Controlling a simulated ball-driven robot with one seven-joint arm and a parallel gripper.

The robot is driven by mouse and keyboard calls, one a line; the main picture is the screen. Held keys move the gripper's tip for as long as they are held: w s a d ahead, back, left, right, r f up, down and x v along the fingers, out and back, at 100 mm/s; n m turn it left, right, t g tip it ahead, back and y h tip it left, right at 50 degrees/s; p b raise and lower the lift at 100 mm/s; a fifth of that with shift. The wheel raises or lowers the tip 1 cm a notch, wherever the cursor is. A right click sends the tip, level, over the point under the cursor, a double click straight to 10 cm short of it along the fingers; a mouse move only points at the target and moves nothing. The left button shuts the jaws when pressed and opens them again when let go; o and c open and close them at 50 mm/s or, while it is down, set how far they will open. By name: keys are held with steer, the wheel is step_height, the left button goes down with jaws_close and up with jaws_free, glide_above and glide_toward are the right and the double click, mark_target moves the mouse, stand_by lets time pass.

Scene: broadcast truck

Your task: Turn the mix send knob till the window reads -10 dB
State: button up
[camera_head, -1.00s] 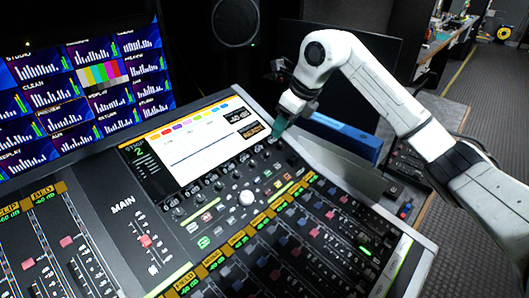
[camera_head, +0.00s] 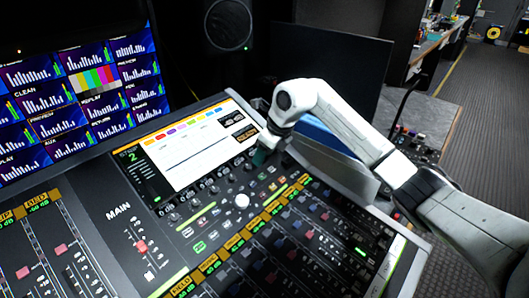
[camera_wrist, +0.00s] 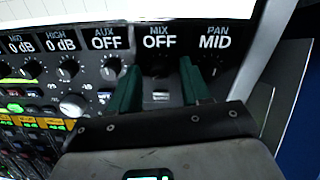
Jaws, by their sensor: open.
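The mix window (camera_wrist: 158,41) reads OFF in the wrist view. The dark mix send knob (camera_wrist: 159,71) sits below it, between my fingers in the picture. My gripper (camera_wrist: 158,88) is open, with one green finger left of the mix knob and one right of it, towards the pan knob. I cannot tell how deep the tips are around the knob, and no contact is visible. In the head view my gripper (camera_head: 262,156) hangs over the right end of the knob row and hides the mix knob there.
The aux window (camera_wrist: 107,38) reads OFF and the pan window (camera_wrist: 215,41) reads MID. The aux knob (camera_wrist: 111,68) is close by on the left. A lit screen (camera_head: 190,150) stands behind the knobs. A larger white knob (camera_head: 242,201) and several faders lie in front.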

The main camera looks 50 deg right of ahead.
jaws_close()
stand_by(0.3)
steer(key=shift+m, duration=0.3)
steer(key=m+p, duration=0.2)
steer(key=m, duration=0.1)
steer(key=shift+r+p, duration=0.2)
steer(key=shift+p, duration=0.1)
steer(key=m+p, duration=0.2)
steer(key=m, duration=0.1)
steer(key=shift+s+t, duration=0.1)
steer(key=shift+t, duration=0.2)
steer(key=m+p, duration=0.2)
steer(key=m, duration=0.1)
steer(key=shift+p, duration=0.4)
steer(key=shift+f+m+p, duration=0.1)
steer(key=shift+m+p, duration=0.75)
steer(key=shift+m, duration=0.35)
steer(key=shift+f, duration=0.1)
